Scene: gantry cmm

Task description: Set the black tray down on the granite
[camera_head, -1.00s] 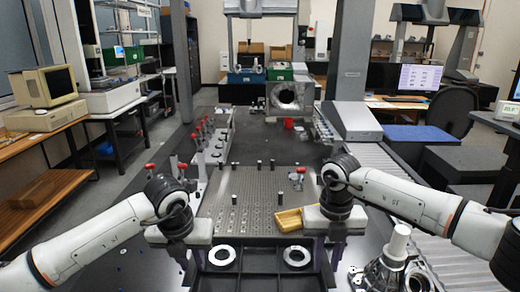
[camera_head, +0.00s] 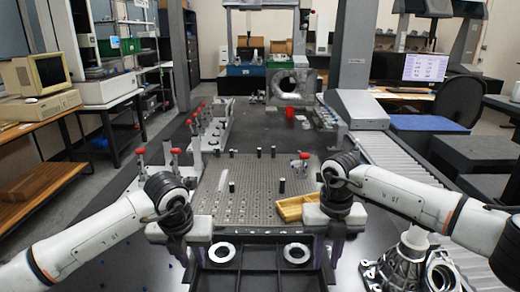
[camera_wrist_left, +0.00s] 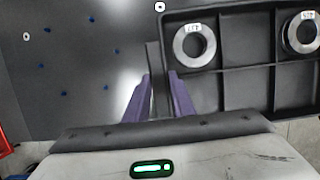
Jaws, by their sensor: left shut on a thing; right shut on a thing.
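The black tray (camera_head: 260,279) is a divided tray at the bottom of the head view, with two metal rings (camera_head: 221,253) (camera_head: 296,254) in its compartments. In the left wrist view the tray (camera_wrist_left: 233,92) fills the right side, its rings tagged with labels. My left gripper (camera_head: 188,255) is shut on the tray's left side; its purple fingers (camera_wrist_left: 157,98) straddle a dark upright part there. My right gripper (camera_head: 323,252) is shut on the tray's right side. The dark granite (camera_wrist_left: 62,62) with blue dots lies beside the tray. I cannot tell whether the tray touches it.
A perforated fixture plate (camera_head: 245,190) with short black pins lies just beyond the tray. A yellow tray (camera_head: 297,207) sits at the plate's right corner, close to my right gripper. A metal casting (camera_head: 413,255) stands to the right. Red-topped clamps (camera_head: 174,152) stand to the left.

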